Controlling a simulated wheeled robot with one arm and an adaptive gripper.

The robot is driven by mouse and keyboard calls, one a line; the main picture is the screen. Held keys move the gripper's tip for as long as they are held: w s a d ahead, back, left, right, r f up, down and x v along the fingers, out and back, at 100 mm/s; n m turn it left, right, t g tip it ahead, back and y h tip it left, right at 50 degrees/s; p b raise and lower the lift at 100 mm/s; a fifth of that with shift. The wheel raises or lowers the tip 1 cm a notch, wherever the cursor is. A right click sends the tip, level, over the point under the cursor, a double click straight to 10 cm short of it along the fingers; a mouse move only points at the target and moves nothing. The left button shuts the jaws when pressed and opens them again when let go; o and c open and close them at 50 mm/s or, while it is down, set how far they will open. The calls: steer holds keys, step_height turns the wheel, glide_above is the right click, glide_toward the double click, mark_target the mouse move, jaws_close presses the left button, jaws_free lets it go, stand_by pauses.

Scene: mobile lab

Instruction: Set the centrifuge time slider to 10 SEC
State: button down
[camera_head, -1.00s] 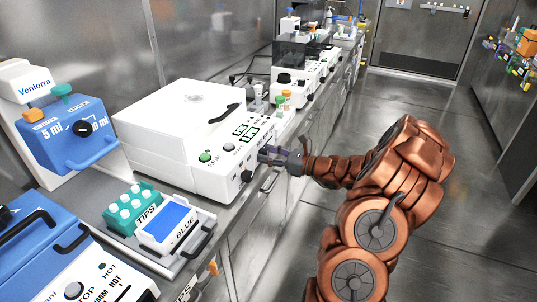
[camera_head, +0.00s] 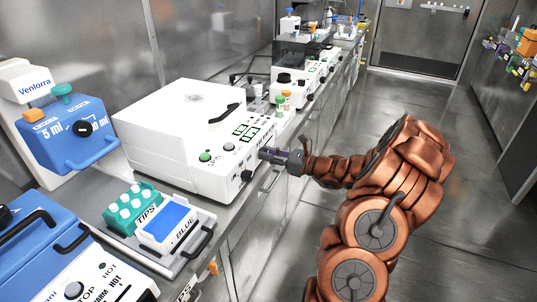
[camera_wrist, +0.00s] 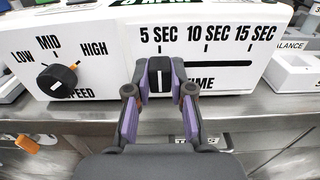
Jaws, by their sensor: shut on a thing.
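The white centrifuge (camera_head: 165,135) stands on the steel bench with its lid closed. Its front panel (camera_wrist: 222,70) carries the time slider's track with the labels 5 SEC, 10 SEC and 15 SEC from left to right. The black slider knob (camera_wrist: 160,72) with a white line sits under the 5 SEC label, at the left end of the track. My gripper (camera_wrist: 160,82) has its purple-grey fingers on both sides of the knob, shut on it. In the head view my gripper (camera_head: 272,155) is at the right end of the front panel, where the fingers hide the knob.
A black speed knob (camera_wrist: 57,80) is left of the slider, its white mark towards the lower left. A white balance (camera_wrist: 293,70) stands to the right. A tip rack (camera_head: 133,208) and a blue-topped box (camera_head: 168,222) sit front left. The aisle floor is clear.

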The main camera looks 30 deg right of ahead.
mark_target(266, 144)
steer(key=shift+w+d+r+p, duration=0.25)
steer(key=shift+w+d+p, duration=0.1)
steer(key=shift+d+p, duration=0.1)
steer(key=shift+w+d+p, duration=0.5)
steer(key=shift+d+p, duration=0.05)
steer(key=shift+d, duration=0.25)
steer(key=shift+w+d+f+p, duration=0.1)
steer(key=shift+w+d+p, duration=0.3)
steer(key=shift+d, duration=0.4)
steer(key=c, duration=1)
jaws_free()
steer(key=shift+f, duration=0.1)
